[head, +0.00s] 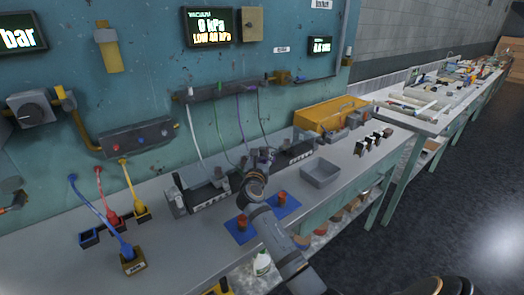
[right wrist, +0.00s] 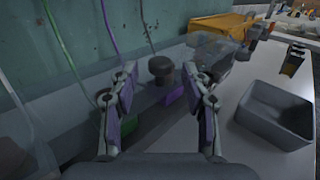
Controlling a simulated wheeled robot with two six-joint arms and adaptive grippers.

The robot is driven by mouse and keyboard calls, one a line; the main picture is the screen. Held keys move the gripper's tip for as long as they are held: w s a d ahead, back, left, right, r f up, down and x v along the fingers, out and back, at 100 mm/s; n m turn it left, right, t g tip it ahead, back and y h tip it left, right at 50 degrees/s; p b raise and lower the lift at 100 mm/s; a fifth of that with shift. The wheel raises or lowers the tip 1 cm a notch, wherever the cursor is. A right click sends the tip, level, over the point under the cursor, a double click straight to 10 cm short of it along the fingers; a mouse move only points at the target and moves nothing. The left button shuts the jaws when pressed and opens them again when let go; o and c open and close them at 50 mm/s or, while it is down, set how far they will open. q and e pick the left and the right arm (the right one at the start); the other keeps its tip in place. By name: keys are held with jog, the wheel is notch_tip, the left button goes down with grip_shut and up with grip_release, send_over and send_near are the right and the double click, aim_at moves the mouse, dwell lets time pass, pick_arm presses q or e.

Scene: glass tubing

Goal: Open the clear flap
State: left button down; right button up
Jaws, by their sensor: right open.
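A see-through, box-like cover (right wrist: 212,48), which looks like the clear flap, stands beyond the right finger in the right wrist view. Its hinge and edges are too faint to make out. A dark round knob (right wrist: 160,68) shows between the fingertips, with a purple block (right wrist: 173,93) below it. I cannot tell how the knob joins the cover. My right gripper (right wrist: 161,72) is open and empty, its two fingers apart on either side of the knob. In the head view the right gripper (head: 259,158) hangs over the bench near the wall and hides part of the devices there. My left gripper is not seen.
A grey open bin (head: 321,172) sits right of the gripper. A yellow case (head: 325,113) is behind it. Blue mats (head: 240,232) with red pieces lie near the front edge. Green and purple tubes (head: 216,125) hang from a wall manifold (head: 215,90). Bare bench shows around the bin.

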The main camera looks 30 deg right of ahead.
jog(key=shift+x, duration=1.4)
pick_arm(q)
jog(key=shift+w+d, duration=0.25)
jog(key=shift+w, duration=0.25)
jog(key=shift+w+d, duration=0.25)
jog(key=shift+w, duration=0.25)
pick_arm(e)
jog(key=shift+r, duration=0.1)
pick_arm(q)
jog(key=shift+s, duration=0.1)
pick_arm(e)
jog(key=c, duration=0.4)
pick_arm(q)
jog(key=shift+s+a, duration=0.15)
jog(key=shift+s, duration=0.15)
pick_arm(e)
grip_shut()
